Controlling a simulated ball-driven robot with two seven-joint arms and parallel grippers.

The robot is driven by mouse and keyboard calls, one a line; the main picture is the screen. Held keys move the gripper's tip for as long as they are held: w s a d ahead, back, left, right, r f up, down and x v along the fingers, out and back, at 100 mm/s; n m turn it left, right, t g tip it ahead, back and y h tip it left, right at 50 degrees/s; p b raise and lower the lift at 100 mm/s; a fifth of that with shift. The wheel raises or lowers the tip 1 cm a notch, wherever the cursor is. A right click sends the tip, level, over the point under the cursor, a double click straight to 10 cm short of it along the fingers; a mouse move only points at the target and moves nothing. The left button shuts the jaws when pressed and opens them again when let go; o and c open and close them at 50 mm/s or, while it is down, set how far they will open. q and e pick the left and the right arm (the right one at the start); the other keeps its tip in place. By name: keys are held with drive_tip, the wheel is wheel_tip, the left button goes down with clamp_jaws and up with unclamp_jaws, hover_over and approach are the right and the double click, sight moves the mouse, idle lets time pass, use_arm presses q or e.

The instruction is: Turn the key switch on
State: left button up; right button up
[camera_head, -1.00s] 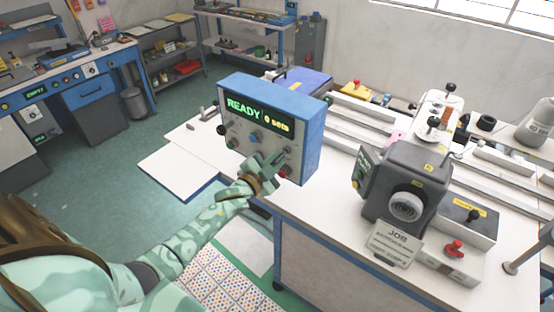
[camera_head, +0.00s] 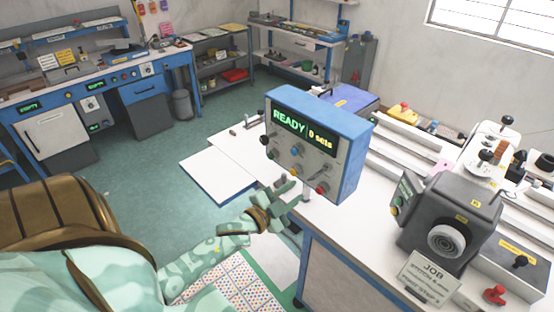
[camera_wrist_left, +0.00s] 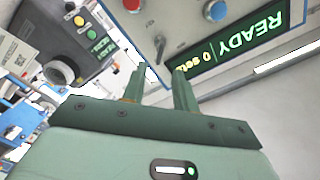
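A blue and grey control box (camera_head: 345,150) stands at the near edge of the white table. Its lit display (camera_head: 303,130) reads "READY" and "0 sets". Its front carries several knobs and buttons, among them a blue one (camera_head: 298,151) and a red one (camera_head: 322,188). In the left wrist view a small metal piece, perhaps the key switch (camera_wrist_left: 160,44), sits between the red button (camera_wrist_left: 132,4) and the blue button (camera_wrist_left: 216,11). My left gripper (camera_head: 288,188) is open and empty, just below and in front of the panel; its fingers (camera_wrist_left: 158,85) point at the panel. My right gripper is out of view.
A white board (camera_head: 218,176) lies left of the box. Open green floor (camera_head: 140,185) lies further left. A blue bench (camera_head: 100,85) stands behind.

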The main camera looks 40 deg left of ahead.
use_arm(q)
drive_tip(key=s, duration=0.6)
drive_tip(key=shift+a, duration=0.25)
